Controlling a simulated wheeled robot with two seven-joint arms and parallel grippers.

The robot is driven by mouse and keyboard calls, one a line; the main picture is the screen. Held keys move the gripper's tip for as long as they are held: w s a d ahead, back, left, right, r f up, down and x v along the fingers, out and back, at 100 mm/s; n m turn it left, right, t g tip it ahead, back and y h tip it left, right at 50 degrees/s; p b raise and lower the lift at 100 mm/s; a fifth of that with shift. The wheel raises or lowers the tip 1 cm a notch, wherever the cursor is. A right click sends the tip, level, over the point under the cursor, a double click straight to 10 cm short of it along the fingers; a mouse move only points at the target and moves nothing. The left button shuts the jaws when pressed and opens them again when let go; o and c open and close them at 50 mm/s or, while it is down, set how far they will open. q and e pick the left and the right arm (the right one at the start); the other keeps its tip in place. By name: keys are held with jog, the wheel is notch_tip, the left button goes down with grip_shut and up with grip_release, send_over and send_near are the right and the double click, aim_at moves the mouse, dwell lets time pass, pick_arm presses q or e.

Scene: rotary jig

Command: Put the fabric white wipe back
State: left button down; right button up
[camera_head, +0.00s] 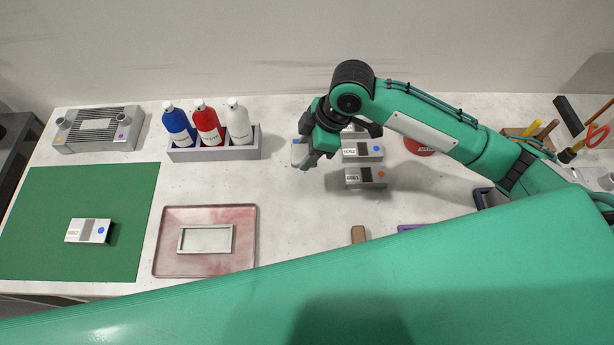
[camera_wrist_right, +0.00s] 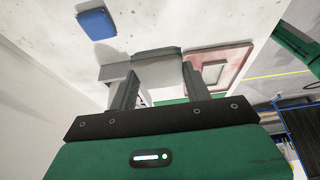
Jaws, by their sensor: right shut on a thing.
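My right gripper (camera_head: 318,150) is over the middle of the table, left of the small grey labelled blocks. It is shut on a pale grey-white piece (camera_head: 299,153), which looks like the white wipe; the fingers partly hide it. In the right wrist view the same piece (camera_wrist_right: 156,68) sits between the two fingers (camera_wrist_right: 160,92). Whether it touches the table I cannot tell. My left gripper is not in view.
Grey blocks (camera_head: 366,178) stand just right of the gripper. A rack (camera_head: 215,154) holds blue, red and white bottles. A reddish tray (camera_head: 206,268), green mat (camera_head: 45,190) and grey fixture (camera_head: 75,140) are left. A red round item (camera_head: 418,147) lies right. A green arm link of mine crosses the foreground.

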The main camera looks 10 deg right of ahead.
notch_tip(320, 180, down, 9)
jog(key=shift+r+p, duration=0.1)
jog(key=shift+p, duration=0.45)
notch_tip(320, 180, down, 3)
jog(key=shift+f+p, duration=0.15)
jog(key=shift+p, duration=0.2)
jog(key=shift+f, duration=0.35)
jog(key=shift+f, duration=0.15)
jog(key=o, duration=0.9)
jog(key=shift+o, duration=0.2)
